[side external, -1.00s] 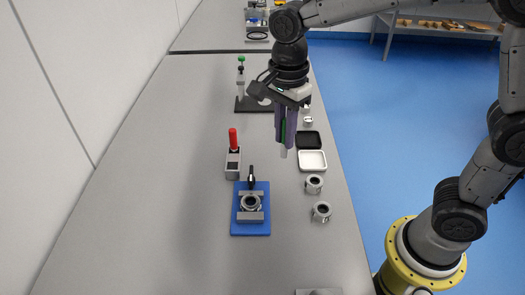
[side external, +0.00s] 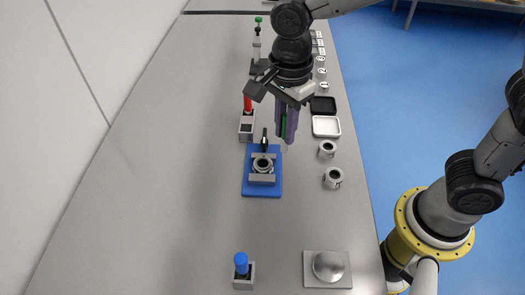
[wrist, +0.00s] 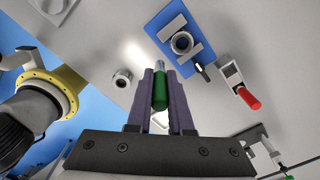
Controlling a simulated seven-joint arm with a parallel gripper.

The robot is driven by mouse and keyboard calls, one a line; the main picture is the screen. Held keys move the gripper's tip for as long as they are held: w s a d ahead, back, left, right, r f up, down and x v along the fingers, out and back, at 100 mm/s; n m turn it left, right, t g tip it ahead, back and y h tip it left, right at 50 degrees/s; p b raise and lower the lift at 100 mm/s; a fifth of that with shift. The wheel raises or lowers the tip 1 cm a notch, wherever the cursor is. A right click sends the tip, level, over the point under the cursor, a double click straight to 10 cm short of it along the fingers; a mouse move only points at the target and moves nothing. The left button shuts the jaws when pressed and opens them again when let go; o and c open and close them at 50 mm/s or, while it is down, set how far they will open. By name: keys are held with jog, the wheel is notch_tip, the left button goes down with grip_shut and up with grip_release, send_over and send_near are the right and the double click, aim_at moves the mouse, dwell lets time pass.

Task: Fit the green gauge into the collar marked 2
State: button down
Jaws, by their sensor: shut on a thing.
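The green gauge (wrist: 160,90) has a green body and a pale tip. My gripper (side external: 286,140) is shut on it, tip down, above the table in the side view. In the wrist view my gripper (wrist: 160,85) has its purple fingers on both sides of the gauge. One grey collar (side external: 263,165) sits in the clamp on the blue plate (side external: 262,190), left of and nearer the camera than the gauge. Two loose collars, one farther (side external: 327,148) and one nearer (side external: 333,178), stand to the right. I cannot read a mark on any collar.
A white tray (side external: 326,133) and a black tray (side external: 322,105) lie at the right. A red-handled block (side external: 246,115), a blue-topped block (side external: 241,270) and a silver dome on a plate (side external: 327,268) stand around. Small numbered discs (side external: 323,71) lie farther back. The left table is clear.

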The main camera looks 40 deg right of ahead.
jog(key=shift+w+a+f, duration=0.35)
jog(key=shift+w+f, duration=0.35)
jog(key=shift+f, duration=0.75)
jog(key=shift+w+a+f, duration=0.35)
jog(key=shift+w+f, duration=0.3)
jog(key=shift+f, duration=0.85)
jog(key=shift+w+a+f, duration=0.35)
jog(key=shift+w+f, duration=0.35)
jog(key=shift+f, duration=0.75)
jog(key=shift+f, duration=0.15)
jog(key=c, duration=0.8)
grip_release()
